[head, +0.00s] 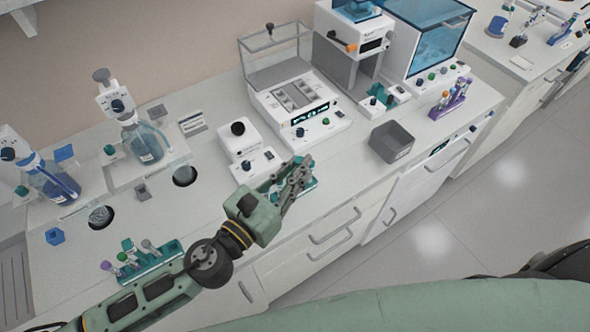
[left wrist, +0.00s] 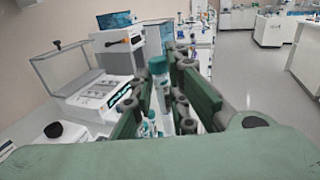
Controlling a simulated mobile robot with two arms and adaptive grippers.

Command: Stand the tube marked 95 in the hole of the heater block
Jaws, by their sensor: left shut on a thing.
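My left gripper (head: 303,165) is over the front of the bench, above a teal rack (head: 308,186). In the left wrist view it is shut on a tube with a teal cap (left wrist: 158,66), which stands roughly upright between the fingers. Its marking cannot be read. More teal-capped tubes (left wrist: 148,128) show below it. The heater block (head: 296,95), a white machine with a grey block, lit display and raised clear lid, stands behind the gripper; it also shows in the left wrist view (left wrist: 100,100). Its holes are too small to make out clearly. My right gripper is not in view.
A white device with a black knob (head: 239,140) stands left of the heater block. A grey bin (head: 391,142) and a purple rack (head: 450,100) stand to the right. Another teal rack (head: 150,262) with tubes and blue-filled bottles (head: 146,143) are at the left.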

